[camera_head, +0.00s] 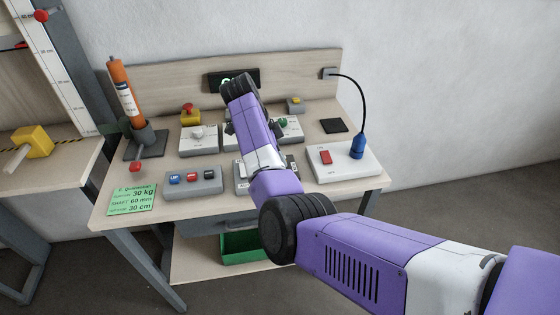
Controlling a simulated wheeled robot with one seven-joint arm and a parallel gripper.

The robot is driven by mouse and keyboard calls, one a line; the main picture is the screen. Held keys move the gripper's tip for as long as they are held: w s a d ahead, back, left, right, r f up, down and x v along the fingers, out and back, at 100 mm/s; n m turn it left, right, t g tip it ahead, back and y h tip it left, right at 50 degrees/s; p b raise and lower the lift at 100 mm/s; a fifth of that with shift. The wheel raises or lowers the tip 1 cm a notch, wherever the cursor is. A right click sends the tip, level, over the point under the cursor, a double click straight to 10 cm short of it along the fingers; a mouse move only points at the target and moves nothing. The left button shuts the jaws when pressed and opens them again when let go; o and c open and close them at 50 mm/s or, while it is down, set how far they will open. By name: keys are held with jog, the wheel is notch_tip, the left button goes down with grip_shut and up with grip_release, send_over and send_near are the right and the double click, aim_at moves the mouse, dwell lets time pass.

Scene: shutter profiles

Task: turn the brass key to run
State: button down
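I cannot make out a brass key; my purple and white arm covers the middle of the workbench (120,205). A white box (198,147) with a pale knob (197,132) stands left of my wrist. Another white box, partly hidden behind my arm, shows a green button (283,122) on the right. The dark end of my arm is over the back middle of the bench, in front of a small black display with green characters (252,76). My gripper's fingers are hidden or too small to tell, so I cannot see whether they are open or touch anything.
A grey button box (193,181) and green card (132,199) lie in front. A white box (343,164) with a blue cabled plug (357,146) is at right.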

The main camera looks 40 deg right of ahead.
dwell(0.3)
jog(key=c, duration=1.6)
grip_release()
jog(key=shift+r, duration=0.1)
jog(key=v, duration=0.7)
jog(key=shift+w+a+r+b, duration=0.1)
jog(key=shift+w+r+b, duration=0.05)
jog(key=shift+r+b, duration=0.2)
